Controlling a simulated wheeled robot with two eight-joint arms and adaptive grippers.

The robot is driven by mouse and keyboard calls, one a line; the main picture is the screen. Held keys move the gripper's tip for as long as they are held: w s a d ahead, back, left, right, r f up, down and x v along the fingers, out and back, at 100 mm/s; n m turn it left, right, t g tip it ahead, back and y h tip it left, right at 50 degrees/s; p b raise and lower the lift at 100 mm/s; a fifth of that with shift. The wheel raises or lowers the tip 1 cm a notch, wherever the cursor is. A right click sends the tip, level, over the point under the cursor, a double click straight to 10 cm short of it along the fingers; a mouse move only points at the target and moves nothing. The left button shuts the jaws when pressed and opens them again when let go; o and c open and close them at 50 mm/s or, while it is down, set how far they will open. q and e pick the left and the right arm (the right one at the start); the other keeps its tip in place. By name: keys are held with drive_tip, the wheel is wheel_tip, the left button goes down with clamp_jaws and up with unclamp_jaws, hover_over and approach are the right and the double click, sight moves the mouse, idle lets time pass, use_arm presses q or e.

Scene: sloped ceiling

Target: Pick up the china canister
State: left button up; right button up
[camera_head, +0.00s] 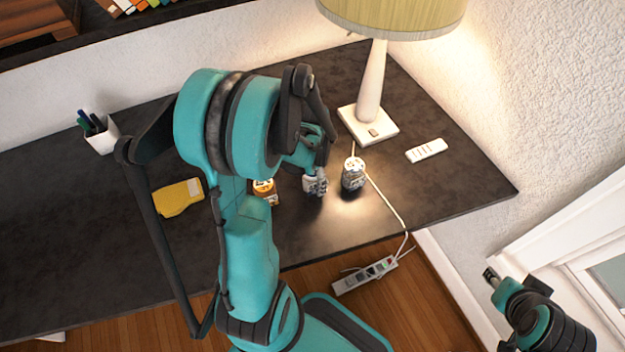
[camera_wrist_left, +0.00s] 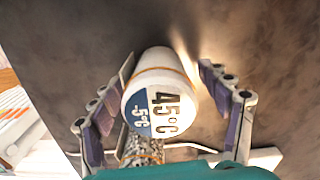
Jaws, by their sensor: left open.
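My left gripper (camera_head: 316,184) is low over the dark desk, its fingers pointing down. In the left wrist view its two fingers (camera_wrist_left: 170,112) stand apart with a white cylindrical container (camera_wrist_left: 172,75) between them. That container has a gold band and an end marked "45°C" and "-5°C"; I see gaps at its sides. A grey speckled thing (camera_wrist_left: 140,148) shows below it, partly hidden. In the head view a canister (camera_head: 353,173) with a pale top and dark patterned side stands just right of the gripper. I cannot tell which is the china canister. My right gripper (camera_head: 490,275) is off the desk, at lower right.
An orange-and-white container (camera_head: 265,190) stands left of the gripper, beside my arm. A lamp (camera_head: 368,120) stands behind, with a white remote (camera_head: 427,150) to its right. A yellow item (camera_head: 178,197) and a pen cup (camera_head: 101,136) are at left. A power strip (camera_head: 365,274) lies below the desk edge.

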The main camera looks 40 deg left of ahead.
use_arm(q)
drive_tip(key=c, duration=1.4)
drive_tip(key=shift+r, duration=0.1)
